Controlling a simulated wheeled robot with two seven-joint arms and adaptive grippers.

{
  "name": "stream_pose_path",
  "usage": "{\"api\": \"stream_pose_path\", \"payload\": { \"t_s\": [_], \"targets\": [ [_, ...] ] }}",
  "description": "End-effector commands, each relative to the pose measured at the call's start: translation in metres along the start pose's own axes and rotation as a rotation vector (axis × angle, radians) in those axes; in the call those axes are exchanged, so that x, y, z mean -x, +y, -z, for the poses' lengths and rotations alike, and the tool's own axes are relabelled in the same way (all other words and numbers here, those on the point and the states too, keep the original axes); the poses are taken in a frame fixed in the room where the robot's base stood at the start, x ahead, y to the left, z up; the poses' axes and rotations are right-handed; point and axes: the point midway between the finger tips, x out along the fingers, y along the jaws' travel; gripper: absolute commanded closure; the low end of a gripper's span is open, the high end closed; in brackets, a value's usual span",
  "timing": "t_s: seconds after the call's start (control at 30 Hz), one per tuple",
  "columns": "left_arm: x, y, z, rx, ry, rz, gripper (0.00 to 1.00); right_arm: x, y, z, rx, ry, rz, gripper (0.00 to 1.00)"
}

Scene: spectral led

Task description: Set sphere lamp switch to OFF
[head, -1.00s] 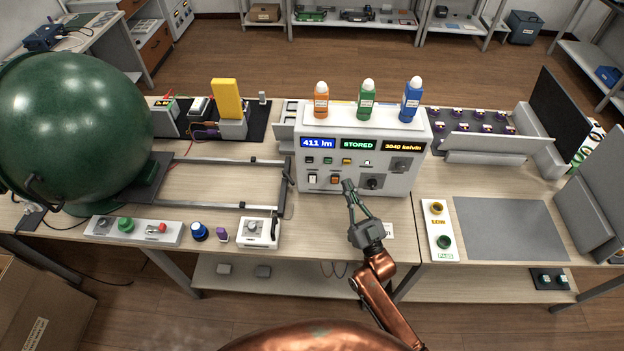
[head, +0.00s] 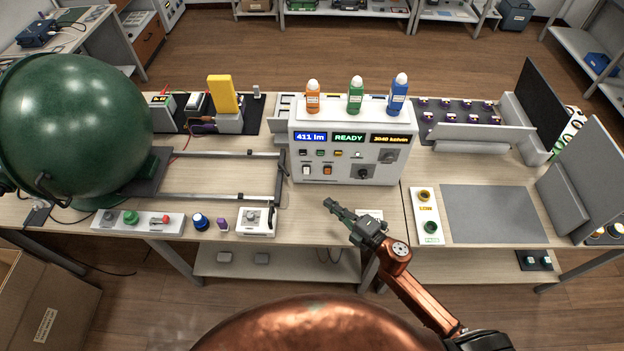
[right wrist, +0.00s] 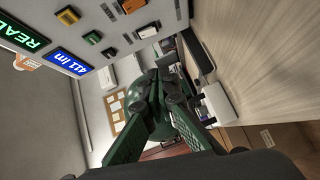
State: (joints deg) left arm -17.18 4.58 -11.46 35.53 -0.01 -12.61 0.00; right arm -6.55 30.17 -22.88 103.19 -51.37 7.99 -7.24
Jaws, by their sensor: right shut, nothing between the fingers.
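The white control box (head: 345,143) stands at the middle of the bench, its front panel toward me. Low on its left side are a white rocker switch (head: 306,170) and an orange one (head: 327,170). I cannot read which label names the sphere lamp. The green integrating sphere (head: 75,125) fills the left. My right gripper (head: 330,205) is shut and empty, in front of and below the panel, apart from the switches. In the right wrist view its fingers (right wrist: 163,86) point past the tilted panel, and the switches show above them. My left gripper is not in view.
Three bottles, orange (head: 313,97), green (head: 355,95) and blue (head: 398,94), stand on the box. A small knob unit (head: 257,221) and a button strip (head: 137,221) lie along the front edge. A grey mat (head: 492,213) leaves free room at right.

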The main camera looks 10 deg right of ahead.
Motion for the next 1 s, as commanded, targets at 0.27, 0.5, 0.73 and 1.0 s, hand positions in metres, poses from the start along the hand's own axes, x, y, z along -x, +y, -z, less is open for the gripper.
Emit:
{"api": "stream_pose_path", "payload": {
  "t_s": [0.27,0.5,0.73,1.0],
  "targets": [
    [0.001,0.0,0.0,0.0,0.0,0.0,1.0,-0.02,-0.002,-0.002,0.04,-0.01,0.011,1.0],
    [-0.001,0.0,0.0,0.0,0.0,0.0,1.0,-0.069,-0.003,-0.002,0.038,-0.009,0.01,1.0],
    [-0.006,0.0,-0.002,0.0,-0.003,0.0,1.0,-0.108,-0.004,-0.012,0.039,-0.012,0.012,1.0],
    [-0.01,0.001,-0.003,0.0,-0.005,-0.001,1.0,-0.126,-0.004,-0.029,0.037,-0.009,0.012,1.0]
  ]
}}
